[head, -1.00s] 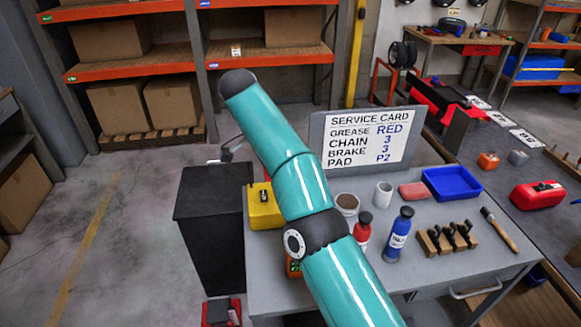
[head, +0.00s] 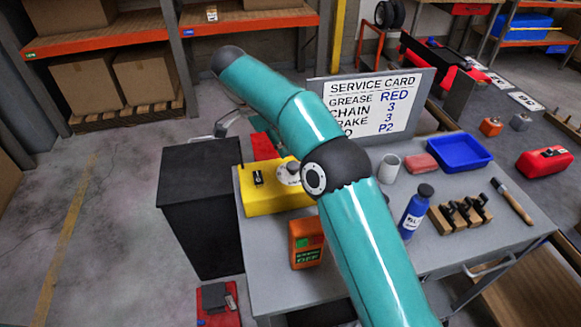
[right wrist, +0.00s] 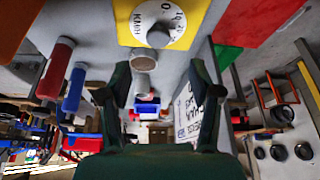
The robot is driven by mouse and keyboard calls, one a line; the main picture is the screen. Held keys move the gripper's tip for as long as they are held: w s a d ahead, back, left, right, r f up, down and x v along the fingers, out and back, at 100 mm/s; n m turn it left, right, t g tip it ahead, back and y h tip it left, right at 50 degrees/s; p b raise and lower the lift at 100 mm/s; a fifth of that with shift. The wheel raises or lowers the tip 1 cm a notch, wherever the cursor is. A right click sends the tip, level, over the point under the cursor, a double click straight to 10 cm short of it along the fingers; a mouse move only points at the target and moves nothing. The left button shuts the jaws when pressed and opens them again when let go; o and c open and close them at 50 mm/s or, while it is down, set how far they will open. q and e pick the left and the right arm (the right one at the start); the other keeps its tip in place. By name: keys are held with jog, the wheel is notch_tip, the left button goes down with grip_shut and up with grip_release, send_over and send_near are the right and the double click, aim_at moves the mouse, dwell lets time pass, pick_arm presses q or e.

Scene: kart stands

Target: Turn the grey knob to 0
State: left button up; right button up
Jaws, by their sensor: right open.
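The grey knob (right wrist: 158,35) sits on a white round dial on the yellow box (right wrist: 128,30). The dial carries KM/H and numbers including 0. I cannot read the knob's setting. In the head view the yellow box (head: 280,203) stands on the left part of the grey table, with the knob (head: 291,167) partly behind my right arm. My right gripper (right wrist: 158,75) is open and empty, its dark fingers either side of the view and apart from the knob. My left gripper is not in view.
An orange device (head: 304,243) stands in front of the yellow box. A service card board (head: 372,103) stands behind. A blue bottle (head: 414,212), a grey cup (head: 388,168) and a blue tray (head: 459,153) are to the right. A black cabinet (head: 200,205) adjoins the table's left side.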

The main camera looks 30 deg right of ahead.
jog(key=x, duration=0.8)
jog(key=shift+s+d+f, duration=0.1)
jog(key=shift+f, duration=0.3)
